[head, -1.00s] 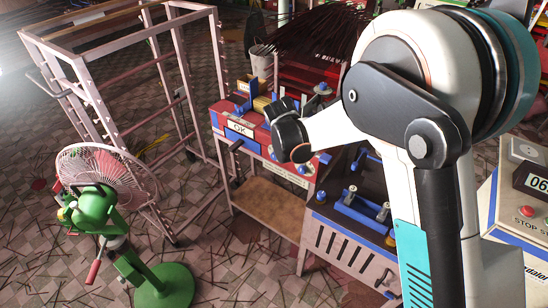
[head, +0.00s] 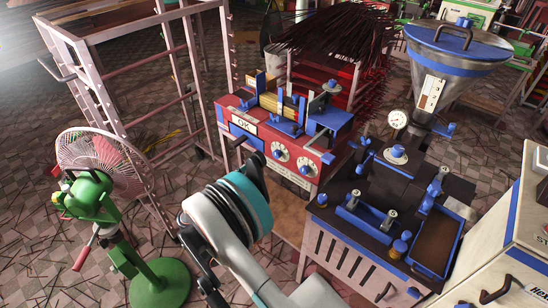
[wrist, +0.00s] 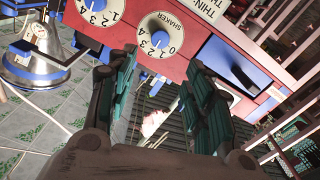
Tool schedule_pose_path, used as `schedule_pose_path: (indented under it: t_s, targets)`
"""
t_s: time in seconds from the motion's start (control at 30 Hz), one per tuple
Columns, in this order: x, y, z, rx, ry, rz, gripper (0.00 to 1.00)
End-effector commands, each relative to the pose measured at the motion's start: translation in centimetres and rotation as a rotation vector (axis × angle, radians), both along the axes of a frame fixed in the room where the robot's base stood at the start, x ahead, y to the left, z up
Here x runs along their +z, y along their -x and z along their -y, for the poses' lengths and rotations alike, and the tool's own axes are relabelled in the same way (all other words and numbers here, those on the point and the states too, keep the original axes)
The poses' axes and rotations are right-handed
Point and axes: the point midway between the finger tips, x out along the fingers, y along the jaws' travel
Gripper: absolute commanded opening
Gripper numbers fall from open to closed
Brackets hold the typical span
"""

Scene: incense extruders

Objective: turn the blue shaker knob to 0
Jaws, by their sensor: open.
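In the wrist view the blue shaker knob (wrist: 156,40) sits in the middle of a white dial (wrist: 168,22) marked SHAKER, with numbers along its edge, on a red panel. Which number the knob points to is too small to tell. My gripper (wrist: 150,75) is open and empty, its two teal-padded fingers apart below the dial in the picture. No finger clearly touches the knob. In the head view two white dials with blue knobs show on the red machine (head: 262,142); which is the shaker I cannot tell.
A second dial (wrist: 99,8) is beside the shaker dial. In the head view a dark-topped machine (head: 375,190) with blue parts and a steel hopper (head: 455,65) stand to the right. A green fan (head: 97,190) and a pink rack (head: 140,70) stand to the left.

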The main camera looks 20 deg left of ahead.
Motion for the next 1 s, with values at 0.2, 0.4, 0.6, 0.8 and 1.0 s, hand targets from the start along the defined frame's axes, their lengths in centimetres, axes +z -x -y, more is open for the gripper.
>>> schedule_pose_path:
  t_s: [0.2,0.4,0.6,0.8,1.0]
  targets:
    - [-0.2,-3.2,1.5,-0.005,0.001,-0.002,0.47]
    - [-0.2,-6.9,3.0,-0.005,0.002,-0.004,0.47]
    - [-0.2,-10.1,4.3,-0.002,0.001,-0.004,0.47]
    - [-0.1,-11.9,5.0,-0.001,0.001,-0.005,0.47]
    - [0.0,-12.4,5.2,-0.001,0.001,-0.005,0.47]
